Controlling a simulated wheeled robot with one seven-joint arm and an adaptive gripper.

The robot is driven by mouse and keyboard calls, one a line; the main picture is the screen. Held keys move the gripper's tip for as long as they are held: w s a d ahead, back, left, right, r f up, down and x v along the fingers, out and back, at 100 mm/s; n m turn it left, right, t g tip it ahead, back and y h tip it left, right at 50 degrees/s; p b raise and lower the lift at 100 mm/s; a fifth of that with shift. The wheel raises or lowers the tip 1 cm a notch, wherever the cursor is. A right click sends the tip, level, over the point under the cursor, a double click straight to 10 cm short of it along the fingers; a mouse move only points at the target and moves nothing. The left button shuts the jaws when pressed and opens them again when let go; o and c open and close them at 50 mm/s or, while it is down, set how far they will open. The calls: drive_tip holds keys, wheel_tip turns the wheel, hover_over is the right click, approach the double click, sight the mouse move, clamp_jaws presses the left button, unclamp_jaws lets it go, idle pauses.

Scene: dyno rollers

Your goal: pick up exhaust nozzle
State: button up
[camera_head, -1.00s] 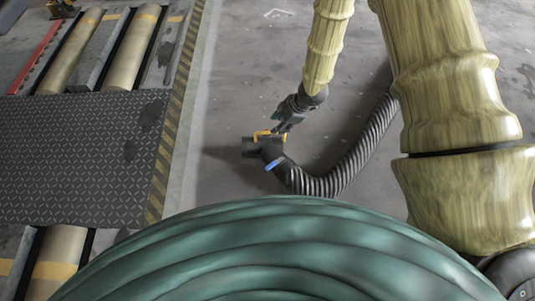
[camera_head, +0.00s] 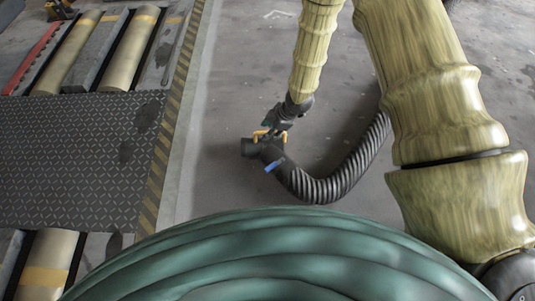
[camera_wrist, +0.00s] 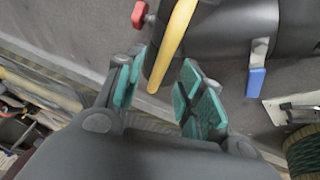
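The exhaust nozzle (camera_head: 251,148) is a dark tube at the end of a black ribbed hose, low over or on the grey floor; I cannot tell if it touches. It has a yellow handle (camera_head: 259,134) and a blue lever (camera_head: 271,167). My gripper (camera_head: 272,129) is at the nozzle, by the handle. In the wrist view, the dark nozzle body (camera_wrist: 222,32) lies beyond my fingers, with the blue lever at right and a red knob at left. My gripper (camera_wrist: 160,82) is open there, its teal pads apart. The yellow handle (camera_wrist: 176,42) reaches down between the fingertips; no pad clearly grips it.
The black hose (camera_head: 335,187) curves right and passes behind my arm. A patterned metal plate (camera_head: 75,160) and dyno rollers (camera_head: 127,47) lie at left, bordered by a yellow-black striped edge (camera_head: 172,120). The floor around the nozzle is otherwise clear.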

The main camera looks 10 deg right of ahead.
drive_tip(key=shift+b+x, duration=0.65)
drive_tip(key=shift+x, duration=0.75)
drive_tip(key=shift+w, duration=0.1)
clamp_jaws()
drive_tip(key=shift+r, duration=0.1)
